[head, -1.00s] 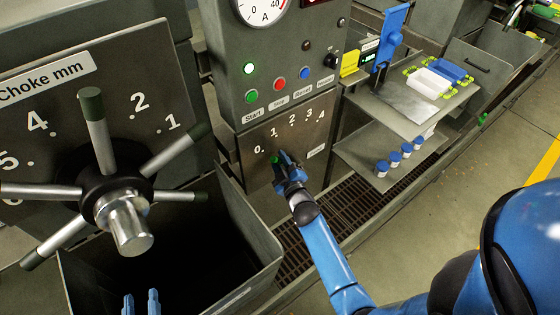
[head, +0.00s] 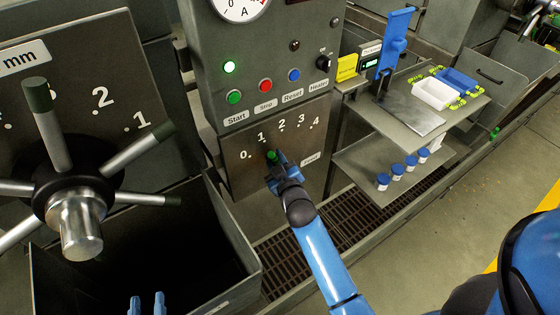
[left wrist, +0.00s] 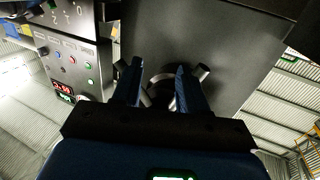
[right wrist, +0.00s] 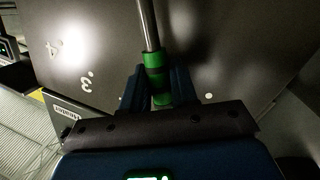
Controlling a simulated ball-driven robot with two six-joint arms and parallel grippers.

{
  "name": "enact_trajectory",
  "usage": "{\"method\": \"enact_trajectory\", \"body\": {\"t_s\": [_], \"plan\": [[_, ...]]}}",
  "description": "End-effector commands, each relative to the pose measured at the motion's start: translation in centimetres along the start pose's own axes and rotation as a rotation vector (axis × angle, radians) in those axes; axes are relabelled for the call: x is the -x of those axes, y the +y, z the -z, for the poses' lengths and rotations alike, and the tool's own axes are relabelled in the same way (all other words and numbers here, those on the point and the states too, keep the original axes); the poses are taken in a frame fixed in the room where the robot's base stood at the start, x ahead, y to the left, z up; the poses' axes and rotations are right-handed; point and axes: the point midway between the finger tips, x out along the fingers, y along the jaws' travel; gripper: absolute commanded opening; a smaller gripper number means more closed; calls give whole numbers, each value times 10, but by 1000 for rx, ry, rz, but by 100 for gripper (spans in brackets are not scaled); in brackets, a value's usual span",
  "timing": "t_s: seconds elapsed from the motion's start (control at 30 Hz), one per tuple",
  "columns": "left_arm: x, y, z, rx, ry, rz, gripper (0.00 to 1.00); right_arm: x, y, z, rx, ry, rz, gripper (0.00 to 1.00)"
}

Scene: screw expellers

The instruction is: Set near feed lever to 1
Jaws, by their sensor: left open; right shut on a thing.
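The feed lever (right wrist: 148,25) is a metal rod with a green grip (right wrist: 157,75), seen in the right wrist view. My right gripper (right wrist: 157,92) is shut on the green grip. In the head view the grip's green end (head: 271,155) shows at my right gripper (head: 280,165), just below the 1 on the feed scale plate (head: 235,180), which is marked 0 to 4. The rest of the lever is hidden in the head view. My left gripper (head: 147,303) is open and empty at the bottom of the head view; its fingers also show in the left wrist view (left wrist: 158,85).
The choke handwheel (head: 75,190) with several spokes is at the left, above an open dark bin (head: 245,275). The control panel (head: 265,60) with lit buttons is above the scale plate. Shelves (head: 375,165) with blue-capped jars stand at the right.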

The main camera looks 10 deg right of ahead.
Motion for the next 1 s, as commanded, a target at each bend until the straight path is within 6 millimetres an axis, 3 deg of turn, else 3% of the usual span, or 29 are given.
{"method": "enact_trajectory", "body": {"t_s": [0.1, 0.47, 0.5, 0.6, 1.0], "plan": [[0, 0, 8, 0, -1, 0, 43, 0, 4, 5, -52, -11, 7, 0], [0, 0, 8, 0, -2, 0, 43, 0, 3, 3, -73, -16, 11, 0], [0, 0, 8, 0, -2, 0, 43, 0, 3, 3, -73, -16, 11, 34], [0, 0, 8, 0, -2, 0, 43, 0, 3, 3, -73, -16, 12, 48], [0, 0, 6, 0, -1, 0, 43, 5, 2, 2, -73, -17, 13, 48]]}}
